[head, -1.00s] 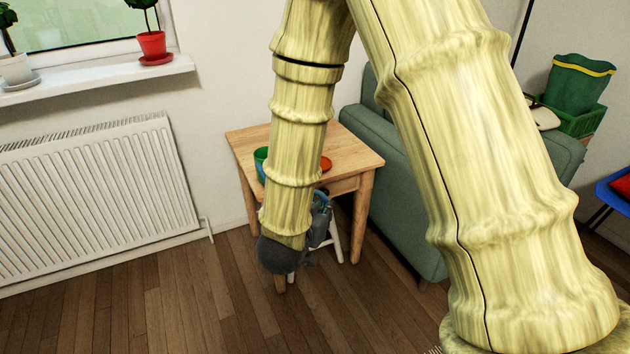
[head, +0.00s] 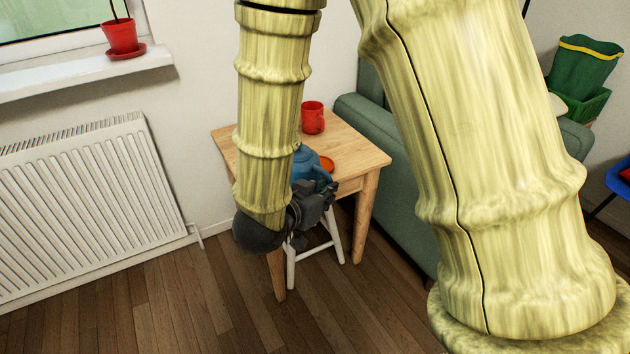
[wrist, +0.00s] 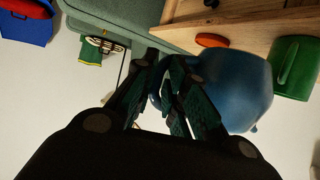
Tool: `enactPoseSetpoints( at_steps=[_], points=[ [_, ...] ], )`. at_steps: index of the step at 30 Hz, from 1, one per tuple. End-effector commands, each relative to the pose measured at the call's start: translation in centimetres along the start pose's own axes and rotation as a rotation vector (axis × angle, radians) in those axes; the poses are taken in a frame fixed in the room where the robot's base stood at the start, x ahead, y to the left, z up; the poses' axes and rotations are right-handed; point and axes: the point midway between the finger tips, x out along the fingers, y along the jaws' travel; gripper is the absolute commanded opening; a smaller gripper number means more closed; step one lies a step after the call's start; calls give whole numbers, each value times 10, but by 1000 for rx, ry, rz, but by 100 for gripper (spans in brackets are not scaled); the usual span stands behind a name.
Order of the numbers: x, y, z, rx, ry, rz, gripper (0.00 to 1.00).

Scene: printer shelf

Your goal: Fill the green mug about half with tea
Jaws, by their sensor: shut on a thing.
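The blue teapot (head: 308,165) is at the near side of the small wooden table in the head view. In the wrist view the teapot (wrist: 232,90) fills the middle right, and my gripper (wrist: 172,95) is shut on its handle side. In the head view my gripper (head: 316,196) is partly hidden by my own arm. The green mug (wrist: 296,66) stands on the table beside the teapot in the wrist view, apart from my fingers. My arm hides it in the head view. The mug's inside does not show, and I cannot tell the teapot's exact tilt.
A red mug (head: 313,118) stands at the table's back. A small orange-red disc (head: 326,164) lies near the teapot. A white stool (head: 330,240) is under the wooden table (head: 365,152). A green sofa (head: 395,215) is close on the right, a radiator (head: 90,200) on the left.

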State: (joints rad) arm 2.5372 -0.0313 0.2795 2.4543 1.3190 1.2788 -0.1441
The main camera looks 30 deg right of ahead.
Motion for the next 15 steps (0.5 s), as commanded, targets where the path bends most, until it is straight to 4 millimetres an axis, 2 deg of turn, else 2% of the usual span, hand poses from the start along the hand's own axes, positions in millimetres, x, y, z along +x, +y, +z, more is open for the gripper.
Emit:
enactPoseSetpoints(
  at_steps=[13, 15],
  points=[
    [7, 2, 11, 5, 2, 4, 0],
    [3, 2, 1, -14, -1, 13, 0]
  ],
)
